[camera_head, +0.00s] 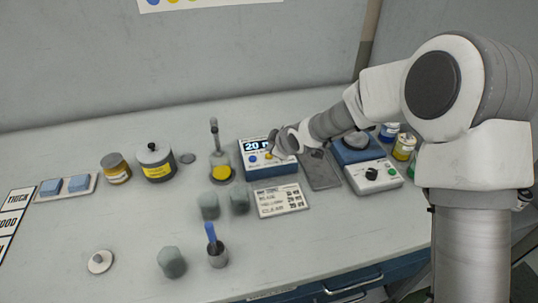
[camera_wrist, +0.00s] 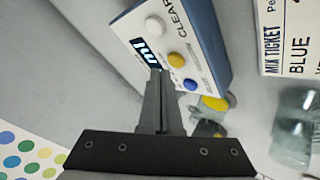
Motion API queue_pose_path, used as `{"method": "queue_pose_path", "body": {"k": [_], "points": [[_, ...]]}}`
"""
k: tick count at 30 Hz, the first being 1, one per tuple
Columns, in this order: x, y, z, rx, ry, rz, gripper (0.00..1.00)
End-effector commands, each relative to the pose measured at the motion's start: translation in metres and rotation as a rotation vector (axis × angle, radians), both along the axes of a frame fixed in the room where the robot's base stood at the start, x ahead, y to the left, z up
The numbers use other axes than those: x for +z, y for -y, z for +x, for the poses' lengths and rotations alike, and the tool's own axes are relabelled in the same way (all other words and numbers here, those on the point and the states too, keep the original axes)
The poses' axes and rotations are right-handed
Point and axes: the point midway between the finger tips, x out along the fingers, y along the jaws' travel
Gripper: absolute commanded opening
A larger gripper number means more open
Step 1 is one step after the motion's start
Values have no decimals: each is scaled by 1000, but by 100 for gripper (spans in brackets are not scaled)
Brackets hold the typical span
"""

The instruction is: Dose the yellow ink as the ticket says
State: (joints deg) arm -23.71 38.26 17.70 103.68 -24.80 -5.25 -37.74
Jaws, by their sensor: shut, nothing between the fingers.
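The blue and white dosing box (camera_head: 268,165) stands at mid-table; its lit display (camera_head: 258,146) reads 20 with a partly covered unit. In the wrist view the box (camera_wrist: 205,45) shows "CLEAR" lettering, a white button (camera_wrist: 155,26), a yellow button (camera_wrist: 176,60) and a blue button (camera_wrist: 190,84). My gripper (camera_wrist: 160,73) is shut and empty, its tips over the box face near the display and yellow button; I cannot tell if they touch. The mix ticket (camera_head: 281,199) lies in front of the box; the wrist view shows its word "BLUE" (camera_wrist: 298,60). A yellow-marked dispenser (camera_head: 221,172) stands left of the box.
Grey-green cups (camera_head: 209,206) (camera_head: 171,262) stand in front. A pot with a blue-handled tool (camera_head: 217,256) is near the front edge. A yellow-labelled can (camera_head: 156,163) stands left. A dial device (camera_head: 373,178) and ink jars (camera_head: 404,147) are right, beside my arm.

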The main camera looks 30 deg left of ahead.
Motion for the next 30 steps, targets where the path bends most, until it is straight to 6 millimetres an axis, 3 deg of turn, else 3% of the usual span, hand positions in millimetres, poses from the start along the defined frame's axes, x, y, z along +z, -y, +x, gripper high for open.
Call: {"method": "queue_pose_path", "body": {"k": [30], "points": [[-10,0,0,0,0,0,0]]}}
